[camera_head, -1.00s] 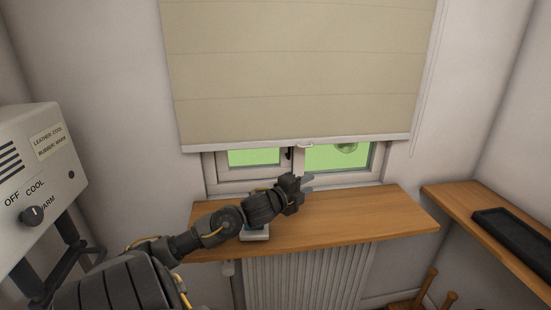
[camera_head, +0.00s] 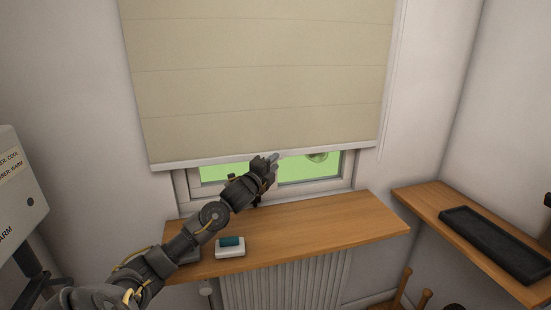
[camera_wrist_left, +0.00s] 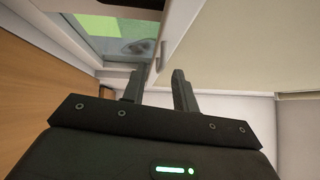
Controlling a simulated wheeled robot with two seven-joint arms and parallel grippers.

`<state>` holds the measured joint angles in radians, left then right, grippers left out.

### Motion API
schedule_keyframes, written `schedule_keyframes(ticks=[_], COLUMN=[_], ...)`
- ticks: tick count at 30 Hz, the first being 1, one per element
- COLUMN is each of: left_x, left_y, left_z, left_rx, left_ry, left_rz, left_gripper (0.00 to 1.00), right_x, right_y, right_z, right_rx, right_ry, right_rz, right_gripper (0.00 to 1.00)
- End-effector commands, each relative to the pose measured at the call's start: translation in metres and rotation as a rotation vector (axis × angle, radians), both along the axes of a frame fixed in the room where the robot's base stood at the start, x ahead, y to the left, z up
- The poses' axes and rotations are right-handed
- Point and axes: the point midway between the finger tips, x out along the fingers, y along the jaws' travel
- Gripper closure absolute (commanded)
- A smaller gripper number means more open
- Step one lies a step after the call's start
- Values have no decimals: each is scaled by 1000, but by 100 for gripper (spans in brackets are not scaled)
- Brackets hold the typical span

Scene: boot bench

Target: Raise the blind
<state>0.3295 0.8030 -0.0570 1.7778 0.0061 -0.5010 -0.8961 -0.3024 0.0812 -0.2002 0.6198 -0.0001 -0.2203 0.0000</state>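The beige blind (camera_head: 262,75) hangs lowered over most of the window (camera_head: 318,166), leaving a strip of green glass below. Its pale bottom rail (camera_head: 210,160) also shows in the left wrist view (camera_wrist_left: 183,32). My left gripper (camera_head: 274,158) is raised to the middle of the rail. My right gripper is out of view.
A wooden sill (camera_head: 310,226) lies below the window, above a radiator (camera_head: 285,283). A white and teal item (camera_head: 231,247) sits on it. A shelf with a black tray (camera_head: 495,242) is at right. A dial box (camera_head: 15,190) is at left. A cord (camera_head: 388,95) hangs right of the blind.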

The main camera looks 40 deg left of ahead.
Motion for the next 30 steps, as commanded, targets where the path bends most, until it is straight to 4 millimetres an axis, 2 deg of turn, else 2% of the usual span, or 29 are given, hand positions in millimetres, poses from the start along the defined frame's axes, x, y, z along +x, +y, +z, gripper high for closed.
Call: schedule_keyframes(ticks=[6, 14, 17, 21, 30], left_x=[17, 18, 18, 18, 18], left_y=[3, 3, 3, 3, 3], left_z=[2, 1, 1, 1, 1], left_rx=[0, 0, 0, 0, 0], left_ry=[0, 0, 0, 0, 0], left_rz=[0, -1, -1, -1, -1], left_gripper=[71, 71, 80, 99, 100], right_x=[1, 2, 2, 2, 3], right_y=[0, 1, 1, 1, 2], right_z=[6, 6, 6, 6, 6], right_rx=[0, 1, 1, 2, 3], right_ry=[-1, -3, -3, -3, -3], right_rz=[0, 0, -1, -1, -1], right_gripper=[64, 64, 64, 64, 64])
